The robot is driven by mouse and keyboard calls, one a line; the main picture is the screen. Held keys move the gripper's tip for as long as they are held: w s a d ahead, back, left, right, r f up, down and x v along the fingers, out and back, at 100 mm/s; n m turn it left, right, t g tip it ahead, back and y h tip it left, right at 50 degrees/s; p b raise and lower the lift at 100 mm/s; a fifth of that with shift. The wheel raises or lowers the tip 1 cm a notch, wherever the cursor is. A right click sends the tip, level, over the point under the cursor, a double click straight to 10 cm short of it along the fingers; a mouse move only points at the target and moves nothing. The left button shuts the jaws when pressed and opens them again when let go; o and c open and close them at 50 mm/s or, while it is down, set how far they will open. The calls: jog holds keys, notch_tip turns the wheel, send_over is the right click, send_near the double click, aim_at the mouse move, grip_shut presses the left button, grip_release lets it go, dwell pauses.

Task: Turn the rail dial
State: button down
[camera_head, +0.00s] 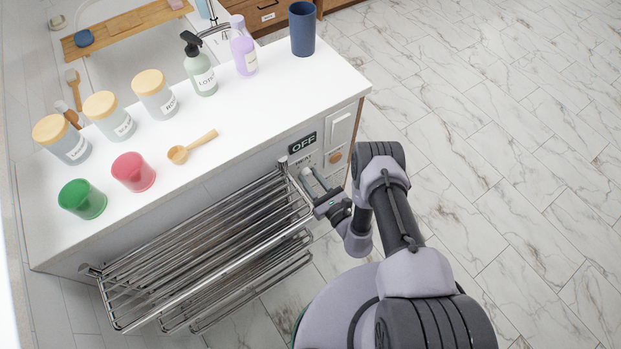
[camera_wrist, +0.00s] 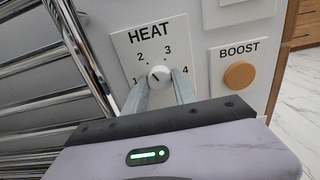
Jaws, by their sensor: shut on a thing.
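The rail dial (camera_wrist: 160,75) is a round white knob on a white plate marked HEAT, with the numbers 1 to 4 around it. A short dark pointer line shows on its face, seemingly slanting to the upper left, between 1 and 2. My gripper (camera_head: 308,178) reaches the panel at the right end of the towel rail. In the wrist view its two grey fingers lie on either side of the knob and are shut on it. In the head view the dial is mostly hidden by my gripper.
The chrome towel rail (camera_head: 200,250) stands out close left of my gripper. An orange BOOST button (camera_wrist: 239,75) is right of the dial, and an OFF display (camera_head: 303,143) is above. The white counter (camera_head: 235,135) holds jars, cups and bottles. Floor on the right is clear.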

jog(key=m+b, duration=0.2)
jog(key=m, duration=0.4)
jog(key=shift+b, duration=0.4)
jog(key=m+b, duration=0.2)
jog(key=m, duration=0.2)
jog(key=shift+m, duration=0.3)
jog(key=shift+r+m, duration=0.1)
jog(key=shift+m, duration=0.2)
jog(key=c, duration=1)
grip_release()
